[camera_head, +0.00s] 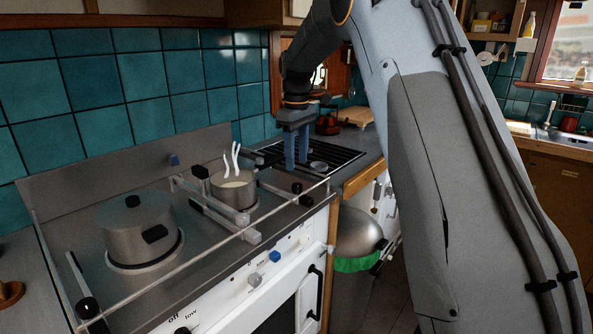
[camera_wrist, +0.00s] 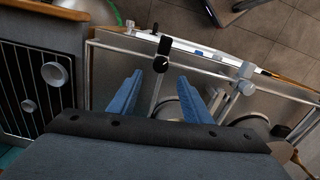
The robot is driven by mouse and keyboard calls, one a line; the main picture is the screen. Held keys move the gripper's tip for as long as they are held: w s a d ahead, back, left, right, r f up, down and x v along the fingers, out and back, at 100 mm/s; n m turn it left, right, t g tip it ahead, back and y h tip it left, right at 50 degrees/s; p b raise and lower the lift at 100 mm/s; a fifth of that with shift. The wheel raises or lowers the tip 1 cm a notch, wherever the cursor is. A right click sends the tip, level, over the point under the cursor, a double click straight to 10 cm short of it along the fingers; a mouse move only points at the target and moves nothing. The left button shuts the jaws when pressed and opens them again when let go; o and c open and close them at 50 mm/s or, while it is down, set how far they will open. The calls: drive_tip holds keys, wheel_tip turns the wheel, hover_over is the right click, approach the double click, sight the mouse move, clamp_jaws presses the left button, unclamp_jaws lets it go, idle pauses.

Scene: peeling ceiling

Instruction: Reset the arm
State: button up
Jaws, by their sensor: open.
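My arm comes in from the top right of the head view and bends down to my gripper (camera_head: 297,164). The gripper points down above the right end of the stove, near the black ribbed drainer. Its two blue fingers stand apart with nothing between them. In the wrist view the fingers of my gripper (camera_wrist: 160,77) are spread over the stove's edge and rail. The gripper looks empty. How high the fingertips are above the surface is hard to tell.
A lidded pot (camera_head: 139,232) and a smaller open pan (camera_head: 233,190) with utensils stand on the stove, behind a metal guard rail (camera_head: 200,259). A ribbed black rack (camera_wrist: 25,85) lies beside the stove. A bin with a domed lid (camera_head: 358,232) stands below the counter's wooden edge.

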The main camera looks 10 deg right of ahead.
drive_tip(key=shift+r, duration=0.2)
drive_tip(key=s+f+m, duration=0.2)
drive_tip(key=s+f, duration=0.2)
drive_tip(key=s, duration=0.7)
drive_tip(key=s+f+m, duration=0.3)
drive_tip(key=s+f, duration=0.2)
drive_tip(key=s, duration=0.7)
drive_tip(key=s+f+m+t, duration=0.1)
drive_tip(key=s+f+m, duration=0.2)
drive_tip(key=s, duration=0.9)
drive_tip(key=shift+s+a+f, duration=0.15)
drive_tip(key=shift+a+f, duration=0.2)
drive_tip(key=shift+f, duration=0.5)
